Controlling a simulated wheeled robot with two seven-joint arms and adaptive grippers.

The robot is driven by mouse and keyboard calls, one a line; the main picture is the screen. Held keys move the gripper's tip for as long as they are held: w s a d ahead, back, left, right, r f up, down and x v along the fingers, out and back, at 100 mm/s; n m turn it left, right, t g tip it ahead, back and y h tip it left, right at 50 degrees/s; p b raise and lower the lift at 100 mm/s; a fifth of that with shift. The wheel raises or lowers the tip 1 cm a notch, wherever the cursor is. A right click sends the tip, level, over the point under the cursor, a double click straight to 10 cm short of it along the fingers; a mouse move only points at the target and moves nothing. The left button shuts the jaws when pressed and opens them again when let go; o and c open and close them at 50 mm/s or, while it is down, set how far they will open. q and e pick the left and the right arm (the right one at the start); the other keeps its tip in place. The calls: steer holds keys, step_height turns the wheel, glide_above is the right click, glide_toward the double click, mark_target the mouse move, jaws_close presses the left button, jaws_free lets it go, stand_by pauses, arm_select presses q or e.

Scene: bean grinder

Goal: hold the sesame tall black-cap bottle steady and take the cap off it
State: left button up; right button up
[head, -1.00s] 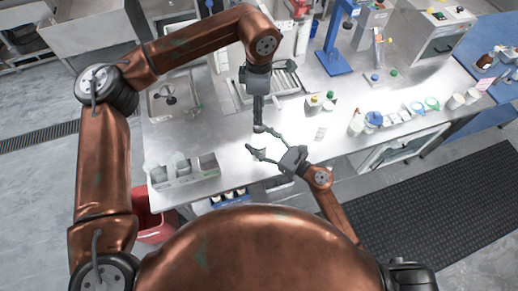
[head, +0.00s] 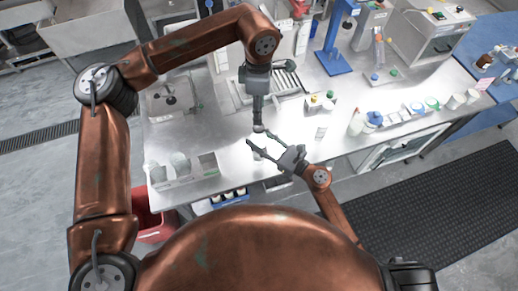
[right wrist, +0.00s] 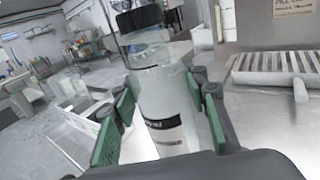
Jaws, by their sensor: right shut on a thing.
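The tall bottle (right wrist: 162,95) stands between the green-padded fingers of my right gripper (right wrist: 160,110) in the right wrist view. It has a pale body, a dark label band and a clear neck. A black ribbed cap (right wrist: 138,18) is at the top of the neck, near the picture's top edge. My right gripper (head: 256,139) is shut on the bottle's body. In the head view the bottle is small and partly hidden. My left gripper (head: 258,127) points straight down just above the same spot, at the cap; its fingers are too small to tell open or shut.
A grey bin rack (head: 185,172) stands at the left front of the steel table. A small block with capped bottles (head: 320,103) is behind right. White containers (head: 390,117) line the right side. A slotted tray (head: 285,80) is at the back.

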mark_target(259, 127)
jaws_close()
arm_select(q)
steer(key=m, duration=0.5)
steer(key=shift+m, duration=0.3)
steer(key=m, duration=0.5)
steer(key=shift+m, duration=0.4)
steer(key=m, duration=0.5)
steer(key=shift+m, duration=0.3)
steer(key=m, duration=0.5)
steer(key=shift+m, duration=0.3)
steer(key=shift+f, duration=4)
steer(key=shift+c, duration=0.7)
